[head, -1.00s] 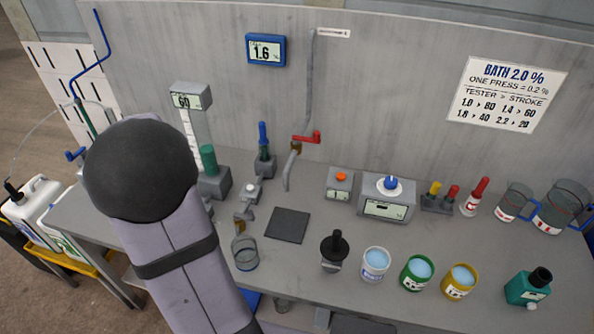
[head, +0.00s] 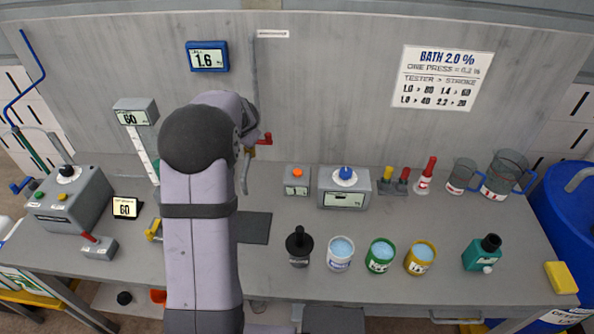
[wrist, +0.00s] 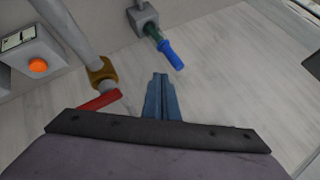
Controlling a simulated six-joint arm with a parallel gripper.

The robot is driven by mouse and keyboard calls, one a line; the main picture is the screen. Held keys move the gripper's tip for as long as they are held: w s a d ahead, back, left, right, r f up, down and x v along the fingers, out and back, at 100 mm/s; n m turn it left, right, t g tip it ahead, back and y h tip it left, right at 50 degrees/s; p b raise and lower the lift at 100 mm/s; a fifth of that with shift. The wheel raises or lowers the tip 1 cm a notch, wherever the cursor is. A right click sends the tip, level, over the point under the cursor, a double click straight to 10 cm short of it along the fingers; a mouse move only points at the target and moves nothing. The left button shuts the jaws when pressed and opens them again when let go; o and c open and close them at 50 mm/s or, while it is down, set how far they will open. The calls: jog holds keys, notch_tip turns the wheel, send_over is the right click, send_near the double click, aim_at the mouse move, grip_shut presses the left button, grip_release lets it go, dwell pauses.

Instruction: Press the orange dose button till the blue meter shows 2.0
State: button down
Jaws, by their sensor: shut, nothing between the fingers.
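The blue meter (head: 207,57) on the back wall reads 1.6. The orange dose button (head: 297,173) sits on top of a small grey box (head: 297,188) whose display looks like 1. The button also shows at the upper left of the wrist view (wrist: 38,65), apart from my gripper. My gripper (wrist: 161,78) is shut and empty in the wrist view, its fingertips near a red tap lever (wrist: 100,101) and a blue-handled item (wrist: 170,54). In the head view my arm hides the gripper.
A grey box with a blue knob (head: 345,172) stands right of the button box. The tap's red lever (head: 265,139) is left of the button. Front of the bench holds a black-handled item (head: 299,246) and several cups. A wall sign (head: 442,77) reads BATH 2.0 %.

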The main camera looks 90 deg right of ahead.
jog(key=s+d+m+g+h, duration=0.25)
jog(key=s+d, duration=0.25)
jog(key=s, duration=0.6)
jog(key=s+a+f+m+g+y, duration=0.1)
jog(key=s+a+f, duration=0.1)
jog(key=s+f, duration=0.3)
jog(key=s, duration=0.3)
jog(key=shift+s+f, duration=0.25)
jog(key=shift+s, duration=0.15)
jog(key=b, duration=0.5)
send_over(298, 175)
notch_tip(298, 175, down, 7)
jog(key=shift+r, duration=0.15)
notch_tip(298, 175, down, 2)
jog(key=b, duration=0.3)
jog(key=shift+d, duration=0.1)
jog(key=shift+f+b, duration=1)
jog(key=shift+b, duration=0.25)
dwell(1.6)
jog(key=shift+r+p, duration=0.75)
jog(key=shift+r, duration=0.2)
